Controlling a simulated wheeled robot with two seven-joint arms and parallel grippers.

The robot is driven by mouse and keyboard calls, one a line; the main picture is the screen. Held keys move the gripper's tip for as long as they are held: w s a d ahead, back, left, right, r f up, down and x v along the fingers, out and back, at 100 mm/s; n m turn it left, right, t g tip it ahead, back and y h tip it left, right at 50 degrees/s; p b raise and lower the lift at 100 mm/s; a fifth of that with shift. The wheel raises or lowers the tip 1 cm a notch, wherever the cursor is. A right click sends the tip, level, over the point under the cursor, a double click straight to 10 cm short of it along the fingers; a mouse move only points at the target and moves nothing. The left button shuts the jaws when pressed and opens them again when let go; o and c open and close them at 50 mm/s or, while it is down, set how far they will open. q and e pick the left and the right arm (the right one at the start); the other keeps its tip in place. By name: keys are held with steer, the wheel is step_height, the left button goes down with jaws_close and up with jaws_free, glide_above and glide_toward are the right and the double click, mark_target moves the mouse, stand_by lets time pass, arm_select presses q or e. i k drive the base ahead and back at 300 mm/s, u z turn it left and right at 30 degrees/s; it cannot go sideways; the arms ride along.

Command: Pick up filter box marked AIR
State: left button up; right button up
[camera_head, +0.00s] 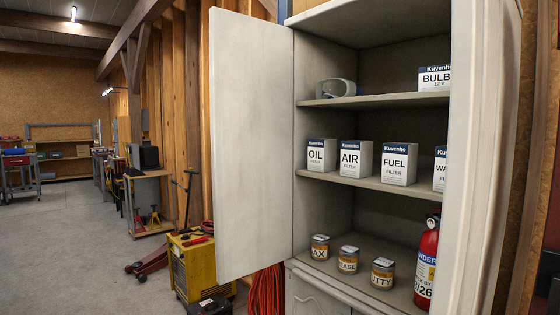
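The filter box marked AIR (350,159) is white with a blue top band. It stands upright on the middle shelf (362,184) of an open white cabinet, in the camera_head view. The OIL filter box (317,156) stands to its left and the FUEL filter box (394,164) to its right. A further box (439,170) on the right is partly hidden by the cabinet's side. Neither of my grippers shows in the view.
The cabinet door (252,140) stands open on the left. The upper shelf holds goggles (335,88) and a BULB box (434,79). Below stand several tins, among them PUTTY (382,274), and a red extinguisher (428,262). A yellow cart (200,268) stands beyond the door.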

mark_target(356, 156)
steer(key=u, duration=0.85)
steer(key=i, duration=1.05)
steer(key=z, duration=2)
